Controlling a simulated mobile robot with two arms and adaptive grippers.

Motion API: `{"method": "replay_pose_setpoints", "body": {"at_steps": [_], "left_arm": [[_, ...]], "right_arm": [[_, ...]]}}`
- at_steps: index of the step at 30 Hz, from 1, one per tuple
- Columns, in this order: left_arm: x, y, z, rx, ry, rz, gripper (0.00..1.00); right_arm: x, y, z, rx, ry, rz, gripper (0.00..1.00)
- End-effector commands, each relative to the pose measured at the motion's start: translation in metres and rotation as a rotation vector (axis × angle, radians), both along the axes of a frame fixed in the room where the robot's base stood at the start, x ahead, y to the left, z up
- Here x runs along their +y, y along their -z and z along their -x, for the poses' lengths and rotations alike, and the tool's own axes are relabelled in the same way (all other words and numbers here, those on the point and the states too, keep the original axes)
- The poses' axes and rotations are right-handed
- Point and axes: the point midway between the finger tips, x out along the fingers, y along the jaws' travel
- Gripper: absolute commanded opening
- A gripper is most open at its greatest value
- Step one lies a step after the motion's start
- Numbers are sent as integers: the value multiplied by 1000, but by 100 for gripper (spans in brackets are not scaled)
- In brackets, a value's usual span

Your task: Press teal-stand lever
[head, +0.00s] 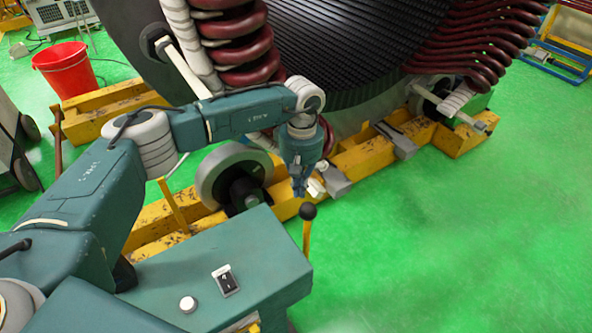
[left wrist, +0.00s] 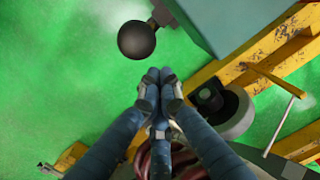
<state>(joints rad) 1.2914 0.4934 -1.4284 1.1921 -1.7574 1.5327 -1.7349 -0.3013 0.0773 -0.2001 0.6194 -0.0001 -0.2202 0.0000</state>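The teal stand (head: 235,262) is at the lower middle of the head view. Its lever (head: 306,238) is a yellow rod with a black ball knob (head: 308,211), standing upright at the stand's right side. The knob also shows in the left wrist view (left wrist: 137,40), beside a corner of the stand (left wrist: 220,22). My left gripper (head: 299,191) points down just above and behind the knob. Its fingertips (left wrist: 158,74) look pressed together with nothing between them, and a gap separates them from the knob. My right gripper is in neither view.
A white button (head: 188,304) and a black switch (head: 226,280) are on the stand's top. Behind are yellow beams (head: 375,150), a grey roller (head: 225,172) and the large stator (head: 330,50) with dark red coils. Green floor (head: 450,240) is clear at right.

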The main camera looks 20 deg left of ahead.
Motion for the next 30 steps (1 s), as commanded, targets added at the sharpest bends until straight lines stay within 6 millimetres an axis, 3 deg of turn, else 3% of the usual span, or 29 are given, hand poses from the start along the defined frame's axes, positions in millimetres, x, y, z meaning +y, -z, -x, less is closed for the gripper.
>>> {"method": "replay_pose_setpoints", "body": {"at_steps": [18, 23, 30], "left_arm": [[-12, 1, 11, 1, 1, 1, 0], [-39, 0, 31, 2, 7, 3, 0], [-105, 11, 84, 2, 12, 3, 0]], "right_arm": [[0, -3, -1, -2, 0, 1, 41], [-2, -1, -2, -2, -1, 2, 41], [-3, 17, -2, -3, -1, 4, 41]]}}
